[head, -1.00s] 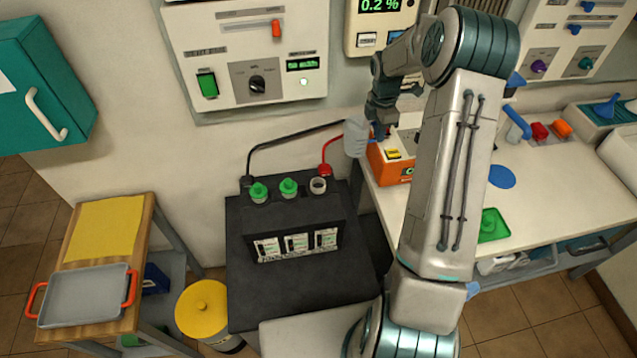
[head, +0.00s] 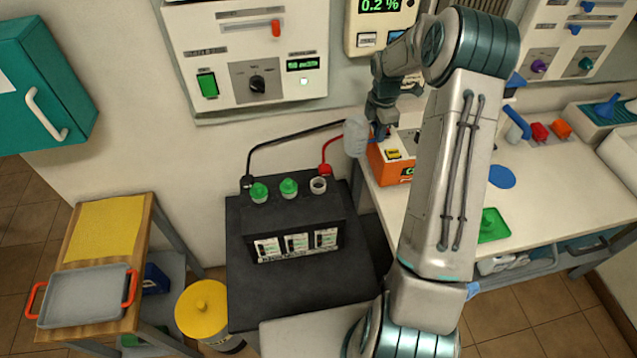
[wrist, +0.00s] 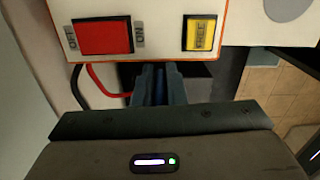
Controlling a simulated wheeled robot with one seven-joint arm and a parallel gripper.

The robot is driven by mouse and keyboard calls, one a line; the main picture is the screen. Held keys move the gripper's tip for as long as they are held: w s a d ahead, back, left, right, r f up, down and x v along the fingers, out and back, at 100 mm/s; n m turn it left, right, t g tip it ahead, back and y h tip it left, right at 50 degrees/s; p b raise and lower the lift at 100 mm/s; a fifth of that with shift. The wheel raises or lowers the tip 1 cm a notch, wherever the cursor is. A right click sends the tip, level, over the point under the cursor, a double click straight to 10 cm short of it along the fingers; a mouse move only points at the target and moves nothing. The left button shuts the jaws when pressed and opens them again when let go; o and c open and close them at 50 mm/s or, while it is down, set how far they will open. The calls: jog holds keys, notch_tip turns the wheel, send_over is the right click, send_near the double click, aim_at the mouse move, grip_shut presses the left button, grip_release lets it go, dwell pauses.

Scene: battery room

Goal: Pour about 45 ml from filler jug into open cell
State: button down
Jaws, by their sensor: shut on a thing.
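The filler jug (head: 355,138) is a translucent pale vessel, held in the air at the left edge of the bench, about upright in the head view. My gripper (head: 380,132) is shut on it from the right, seemingly at its handle side. In the wrist view my fingers (wrist: 160,84) show, but I cannot make out the jug there. The black battery (head: 295,215) stands lower left of the jug. Two of its cells have green caps (head: 259,192). The open cell (head: 318,185) is the rightmost one, with a pale uncapped rim. The liquid level in the jug is not clear.
An orange device (head: 390,168) with a red switch (wrist: 103,36) sits close by my gripper. A red cable clamp (head: 325,170) and black cable lie behind the battery. A yellow bin (head: 203,309) and tray cart (head: 85,296) stand left. Air above the battery is clear.

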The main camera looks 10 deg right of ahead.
jog(key=shift+r, duration=2.55)
jog(key=shift+f, duration=0.1)
